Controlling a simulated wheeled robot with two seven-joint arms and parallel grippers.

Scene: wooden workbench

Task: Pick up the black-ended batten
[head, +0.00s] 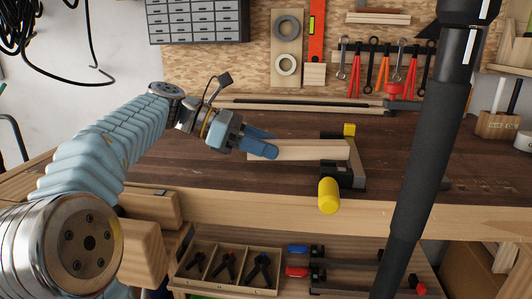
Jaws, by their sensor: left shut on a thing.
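A pale wooden batten (305,151) lies roughly level over the middle of the workbench. My left gripper (262,147) comes in from the left and is shut on the batten's left end. The batten's right end meets or overlaps a dark clamp with yellow ends; I cannot tell whether they touch. The left end is partly hidden by the fingers, and I cannot clearly make out a black end. My right gripper is not in view.
The clamp (357,172) sits at the bench's front edge, its yellow handle (328,195) sticking out. A long dark bar (300,104) lies along the back. Tools hang on the pegboard behind. A divided wooden tray (231,284) is on the shelf below. The bench left of the gripper is clear.

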